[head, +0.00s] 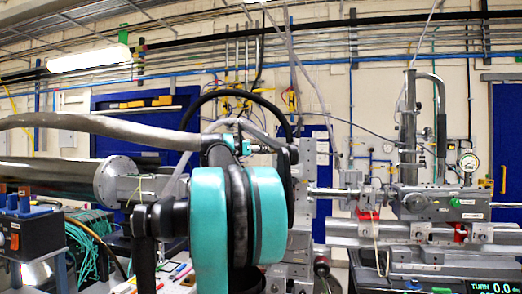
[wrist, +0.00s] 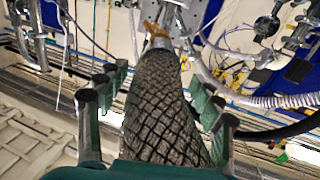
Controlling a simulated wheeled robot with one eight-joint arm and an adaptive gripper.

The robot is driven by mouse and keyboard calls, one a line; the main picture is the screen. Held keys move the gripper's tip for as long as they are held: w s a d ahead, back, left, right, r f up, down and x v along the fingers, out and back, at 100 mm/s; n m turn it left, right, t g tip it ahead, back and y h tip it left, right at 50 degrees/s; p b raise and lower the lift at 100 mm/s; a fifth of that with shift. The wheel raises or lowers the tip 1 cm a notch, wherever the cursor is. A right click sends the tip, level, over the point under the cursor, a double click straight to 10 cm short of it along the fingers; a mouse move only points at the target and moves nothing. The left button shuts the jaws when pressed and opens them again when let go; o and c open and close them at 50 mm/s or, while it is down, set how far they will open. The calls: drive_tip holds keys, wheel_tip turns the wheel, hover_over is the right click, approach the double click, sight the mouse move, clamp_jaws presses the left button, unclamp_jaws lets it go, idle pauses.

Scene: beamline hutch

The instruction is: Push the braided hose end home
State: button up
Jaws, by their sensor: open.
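The braided hose (wrist: 165,110), grey with a dark diamond weave, runs up the middle of the wrist view. Its far end meets a brass-coloured piece (wrist: 155,33) by metal fittings (wrist: 185,15); whether it is fully seated I cannot tell. My gripper (wrist: 158,78) is open, with one finger on each side of the hose. The left finger shows a gap to it; the right finger is close, and contact is unclear. In the head view my teal arm fills the centre and hides the gripper and hose end. A thick grey hose (head: 100,125) enters from the left there.
A metal rail assembly with a grey block (head: 425,203) stands at right, above a box with a digital display (head: 490,287). A blue-and-black instrument (head: 30,235) and teal cables (head: 88,230) are at lower left. A ribbed pale hose (wrist: 275,100) crosses right in the wrist view.

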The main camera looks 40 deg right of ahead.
drive_tip(key=shift+v, duration=1.85)
